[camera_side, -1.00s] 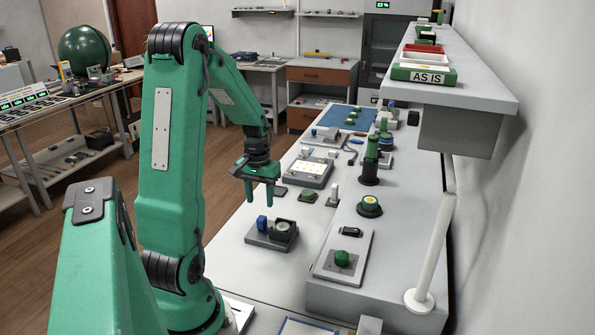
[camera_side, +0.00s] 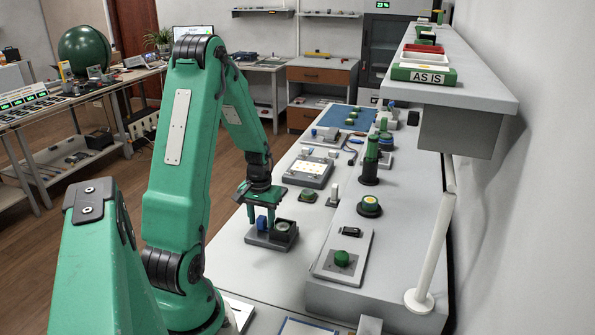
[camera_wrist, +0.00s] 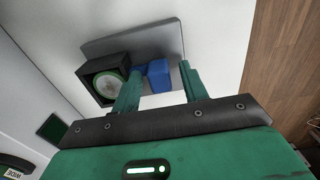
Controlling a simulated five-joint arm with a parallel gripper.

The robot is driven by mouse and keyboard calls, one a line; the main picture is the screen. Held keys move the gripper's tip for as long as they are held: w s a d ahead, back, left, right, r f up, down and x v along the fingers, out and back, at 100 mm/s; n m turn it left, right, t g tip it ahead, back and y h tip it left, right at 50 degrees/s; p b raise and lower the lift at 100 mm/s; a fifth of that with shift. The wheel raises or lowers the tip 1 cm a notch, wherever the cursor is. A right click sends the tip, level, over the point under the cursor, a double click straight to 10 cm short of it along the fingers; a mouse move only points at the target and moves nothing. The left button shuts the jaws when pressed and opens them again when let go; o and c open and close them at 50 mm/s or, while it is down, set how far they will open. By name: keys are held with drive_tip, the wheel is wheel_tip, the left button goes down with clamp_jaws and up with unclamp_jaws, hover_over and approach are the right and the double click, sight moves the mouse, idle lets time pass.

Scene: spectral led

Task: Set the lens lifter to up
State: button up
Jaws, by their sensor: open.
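The lens lifter seems to be the small grey-based device (camera_side: 262,239) on the white bench, with a blue block (camera_side: 261,222) on its left and a dark square housing with a round lens (camera_side: 283,229) on its right. My gripper (camera_side: 262,225) is over the device, fingers pointing down, open. In the wrist view the two green fingers (camera_wrist: 160,90) straddle the blue block (camera_wrist: 157,75), one finger between it and the lens housing (camera_wrist: 103,80). I cannot tell whether either finger touches the block.
A grey panel with a green knob (camera_side: 342,258) lies to the right on a raised ledge. A green-and-black knob (camera_side: 369,206) and a tall green column (camera_side: 371,160) stand behind it. A lit panel (camera_side: 305,172) lies farther back. Bench surface left of the device is clear.

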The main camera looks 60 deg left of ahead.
drive_tip(key=shift+f, duration=0.1)
drive_tip(key=shift+c, duration=0.4)
clamp_jaws()
drive_tip(key=shift+r, duration=1.4)
drive_tip(key=shift+o, duration=0.4)
unclamp_jaws()
wheel_tip(320, 180, up, 8)
drive_tip(key=shift+f, duration=0.15)
